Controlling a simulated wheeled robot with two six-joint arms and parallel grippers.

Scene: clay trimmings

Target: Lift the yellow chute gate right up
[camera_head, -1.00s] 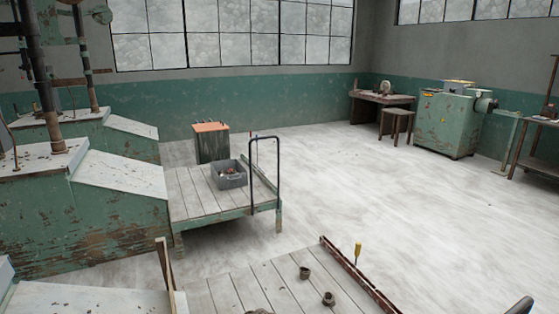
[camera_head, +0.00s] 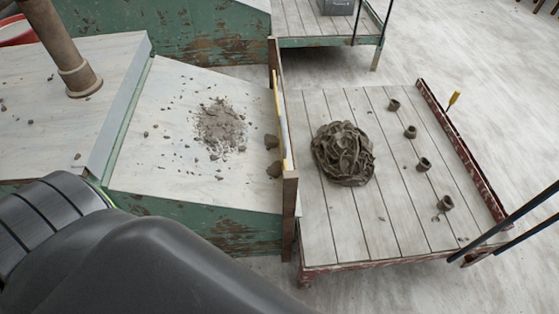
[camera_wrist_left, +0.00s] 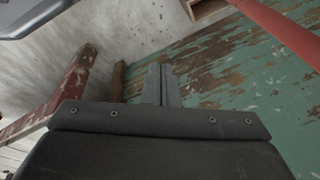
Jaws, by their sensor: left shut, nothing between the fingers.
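The yellow chute gate (camera_head: 282,124) shows nearly edge-on in the head view, as a thin yellow strip in a wooden frame (camera_head: 290,195) at the chute's lower end. It stands between the sloped chute bed (camera_head: 160,110) and the slatted trolley. My left gripper (camera_wrist_left: 160,70) is shut and empty in the left wrist view, facing a peeling green panel (camera_wrist_left: 215,65). The gate cannot be made out there. The head view shows part of my arm at lower left, but not the gripper. My right gripper is in neither view.
The slatted trolley (camera_head: 320,235) carries a clay heap (camera_head: 343,153) and several small clay rings (camera_head: 424,164). A yellow-handled tool (camera_head: 454,98) stands at its right rail. In the wrist view, a rusty red post (camera_wrist_left: 75,80) and red bar (camera_wrist_left: 285,30) flank the gripper.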

